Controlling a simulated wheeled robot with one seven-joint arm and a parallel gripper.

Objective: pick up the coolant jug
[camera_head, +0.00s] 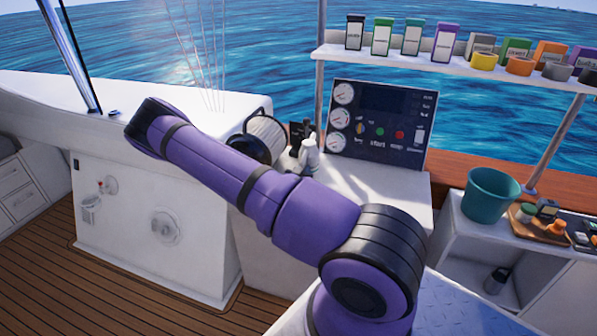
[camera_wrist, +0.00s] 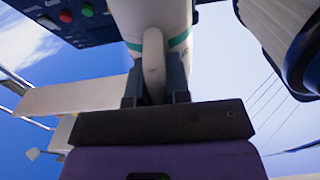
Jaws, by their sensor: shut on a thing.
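The coolant jug (camera_wrist: 152,18) is white with a teal band and shows at the top of the wrist view. Its upright handle (camera_wrist: 153,62) sits between the two dark fingers of my gripper (camera_wrist: 155,78), which are shut on it. The jug's top and base are out of that view. In the head view a small white container (camera_head: 309,154), seemingly the jug, shows on the white counter behind my purple arm. My gripper cannot be made out there. I cannot tell whether the jug touches the counter.
A ribbed white cylinder with a dark ring (camera_head: 262,136) stands close to the left of the jug. The gauge panel (camera_head: 381,122) is just right. A shelf (camera_head: 440,68) of boxes, a teal bucket (camera_head: 489,196) and a tray of small items are farther right.

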